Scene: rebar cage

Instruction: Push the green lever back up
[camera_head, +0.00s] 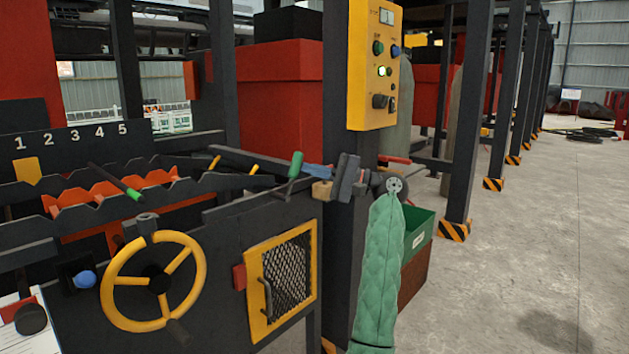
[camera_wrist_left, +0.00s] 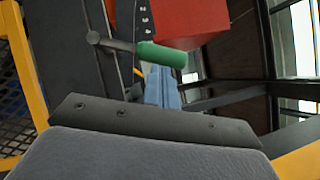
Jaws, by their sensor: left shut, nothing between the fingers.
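The green lever (camera_head: 296,165) has a green grip on a dark rod and stands tilted at the right end of the dark machine frame. In the left wrist view its green grip (camera_wrist_left: 162,55) lies across the picture, with the grey rod running left from it. My left gripper (camera_head: 318,171) has blue fingers and a dark grey body. Its fingers are shut and empty, just right of the lever. In the left wrist view the blue fingers (camera_wrist_left: 160,88) end right by the grip; I cannot tell whether they touch it. My right gripper is not in view.
A yellow control box (camera_head: 375,65) is on the post above my left gripper. A yellow handwheel (camera_head: 110,285) and a yellow mesh door (camera_head: 283,280) are on the machine's front. A green-tipped rod (camera_head: 118,183) lies over the orange notched rack. The floor at right is open.

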